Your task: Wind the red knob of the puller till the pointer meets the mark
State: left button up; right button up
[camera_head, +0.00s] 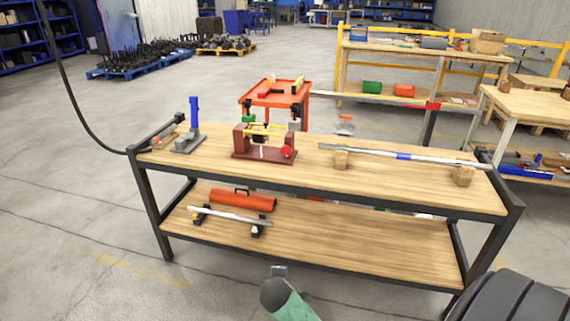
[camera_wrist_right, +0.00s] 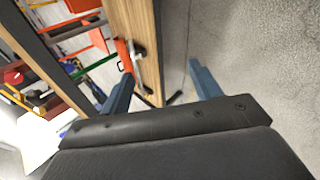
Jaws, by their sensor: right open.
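The puller (camera_head: 251,150) stands on the bench top, left of its middle. It has a dark red base with upright end blocks, and its red knob (camera_head: 287,151) is on the right end, facing the front. A small white mark shows on its front; the pointer is too small to make out. My right gripper (camera_wrist_right: 163,84) is open and empty in the right wrist view, its two blue-grey fingers wide apart. It is clear of the puller. My left gripper is not in view. A green and grey arm part of mine shows at the bottom of the head view.
The bench (camera_head: 420,182) also carries a blue-handled tool (camera_head: 194,125) at left and a long metal bar (camera_head: 390,153) on wooden blocks at right. An orange cart (camera_head: 275,95) stands behind. Floor in front is clear.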

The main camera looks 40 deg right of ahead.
jog(key=w+d+r+n+t+h, duration=0.1)
jog(key=w+d+r+n+h, duration=0.1)
jog(key=w+d+r+n, duration=0.5)
jog(key=w+d+r+n+t+h, duration=0.1)
jog(key=w+d+t+h, duration=0.3)
jog(key=w, duration=0.7)
jog(key=n+h, duration=0.3)
jog(key=n, duration=0.5)
send_near(285, 153)
jog(key=shift+w+d+r, duration=0.25)
jog(key=shift+w+d, duration=0.1)
jog(key=shift+d, duration=0.3)
jog(key=shift+w+d+r, duration=0.1)
jog(key=shift+w+d, duration=0.05)
jog(key=shift+w, duration=0.05)
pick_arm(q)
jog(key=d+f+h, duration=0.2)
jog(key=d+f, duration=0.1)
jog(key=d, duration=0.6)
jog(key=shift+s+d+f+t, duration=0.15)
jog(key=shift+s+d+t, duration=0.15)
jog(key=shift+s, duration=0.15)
pick_arm(e)
jog(key=shift+y, duration=0.3)
jog(key=shift+x, duration=3.75)
